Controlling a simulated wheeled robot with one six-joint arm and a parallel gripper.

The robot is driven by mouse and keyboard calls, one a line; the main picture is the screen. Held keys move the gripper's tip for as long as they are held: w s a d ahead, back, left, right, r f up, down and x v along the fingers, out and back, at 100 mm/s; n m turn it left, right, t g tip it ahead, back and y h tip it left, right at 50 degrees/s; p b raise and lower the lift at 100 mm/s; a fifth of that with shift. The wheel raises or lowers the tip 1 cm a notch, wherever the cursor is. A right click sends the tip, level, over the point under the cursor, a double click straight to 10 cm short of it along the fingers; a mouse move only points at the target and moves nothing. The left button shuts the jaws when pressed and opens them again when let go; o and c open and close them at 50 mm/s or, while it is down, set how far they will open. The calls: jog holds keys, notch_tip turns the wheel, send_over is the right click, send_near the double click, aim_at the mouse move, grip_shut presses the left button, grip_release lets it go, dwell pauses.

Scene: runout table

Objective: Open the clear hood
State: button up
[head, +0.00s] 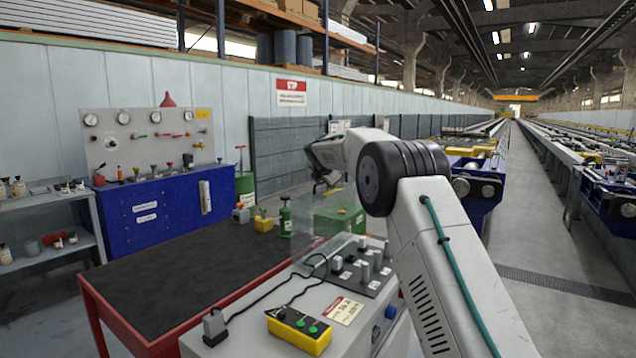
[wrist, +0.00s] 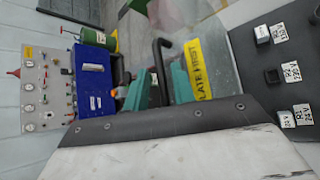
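The clear hood (head: 305,235) is a see-through cover over the grey control console (head: 262,312). Its clear panel also shows in the wrist view, with a yellow label (wrist: 196,68) on it. A black bar handle (wrist: 159,58) stands beside the label. My gripper (head: 329,186) is at the hood's upper edge in the head view, small and partly hidden by my arm. In the wrist view the teal fingers of my gripper (wrist: 160,88) are apart, one on each side of the handle. There seems to be a gap, and no firm contact is visible. The hood's exact angle is hard to tell.
Switches with white labels (wrist: 283,50) sit on the console under the hood. A yellow pendant box (head: 299,330) lies on the console's front, with a black cable. A dark-topped red bench (head: 190,275) stands at left, its top mostly clear. A blue cabinet (head: 150,215) stands behind.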

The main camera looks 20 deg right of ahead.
jog(key=shift+d, duration=0.3)
jog(key=shift+s+a+r, duration=0.1)
jog(key=shift+a, duration=0.35)
jog(key=v, duration=0.7)
jog(key=shift+s+r, duration=0.15)
jog(key=shift+s, duration=0.05)
jog(key=s+a+r+m+g+y, duration=0.1)
jog(key=s+a+m, duration=0.25)
jog(key=s, duration=0.75)
jog(key=s+a+m+g, duration=0.2)
jog(key=s+m, duration=0.2)
jog(key=s, duration=0.6)
jog(key=s+a+r+m+g+y, duration=0.15)
jog(key=s+m, duration=0.25)
jog(key=s, duration=0.7)
jog(key=s+a+f+m+g, duration=0.1)
jog(key=s+a+f+m, duration=0.1)
jog(key=s, duration=0.9)
jog(key=s+a+f+m+g+y, duration=0.1)
jog(key=s+a+f+m, duration=0.2)
jog(key=s, duration=0.8)
jog(key=s+a+f+m+g+y, duration=0.1)
jog(key=s+a+f+m+g, duration=0.1)
jog(key=s+f+m, duration=0.3)
jog(key=s+a+f, duration=0.1)
jog(key=s+f, duration=0.3)
jog(key=s, duration=0.2)
jog(key=shift+y, duration=0.25)
